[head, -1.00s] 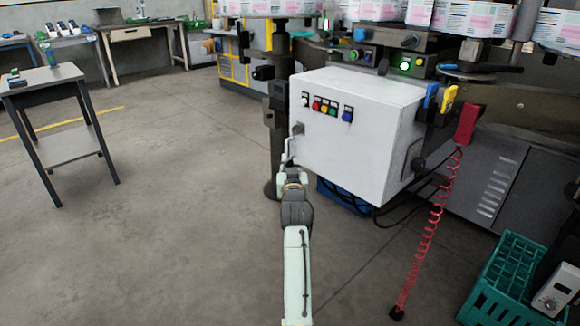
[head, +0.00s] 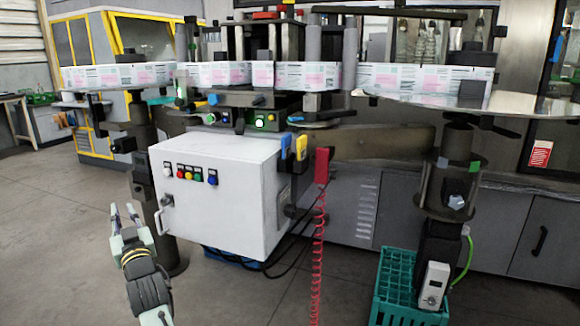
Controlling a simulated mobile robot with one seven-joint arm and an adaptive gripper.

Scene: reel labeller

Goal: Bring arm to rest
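My gripper (head: 123,216) is at the lower left of the head view, at the end of my raised arm. Its two fingers point up and stand apart, with nothing seen between them. It appears just left of the white control box (head: 225,192), which has a row of coloured buttons and a handle on its left edge. From this view I cannot tell the exact distance between the fingers and the box, but they do not overlap it.
The labelling machine with several printed label reels (head: 305,75) stands behind the box. A red coiled hose (head: 318,240) hangs right of it. A green crate (head: 393,285) is on the floor at the lower right. Open floor (head: 50,225) lies at the left.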

